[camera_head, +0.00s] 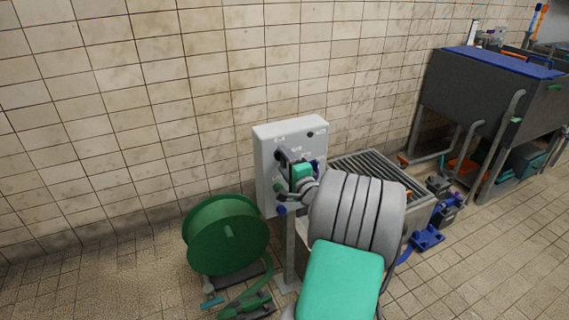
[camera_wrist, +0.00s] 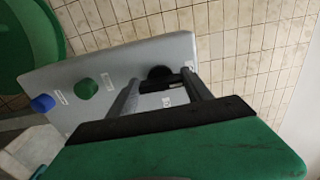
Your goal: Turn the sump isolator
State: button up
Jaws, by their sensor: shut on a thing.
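A light grey control box (camera_head: 262,165) stands on a post in front of the tiled wall. It also fills the left of the wrist view (camera_wrist: 110,68). A dark round knob (camera_wrist: 160,72), the likely sump isolator, sits on its face between my fingertips. My gripper (camera_head: 283,156) reaches the upper left of the face. In the wrist view my gripper (camera_wrist: 162,78) has its two grey fingers on either side of the dark knob, shut on it. The knob's pointer and label are too small or hidden to read.
A green knob (camera_wrist: 86,88) and a blue knob (camera_wrist: 43,103) sit in line with the held one. A black button (camera_head: 311,134) is at the box's upper right. A green hose reel (camera_head: 215,235) stands left, a slatted grate (camera_head: 365,170) right, and a dark sink (camera_head: 470,90) farther right.

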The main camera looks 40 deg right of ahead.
jog(key=o, duration=1.4)
jog(key=shift+c, duration=0.2)
jog(key=v, duration=0.7)
jog(key=shift+s+a, duration=0.2)
jog(key=shift+s, duration=0.2)
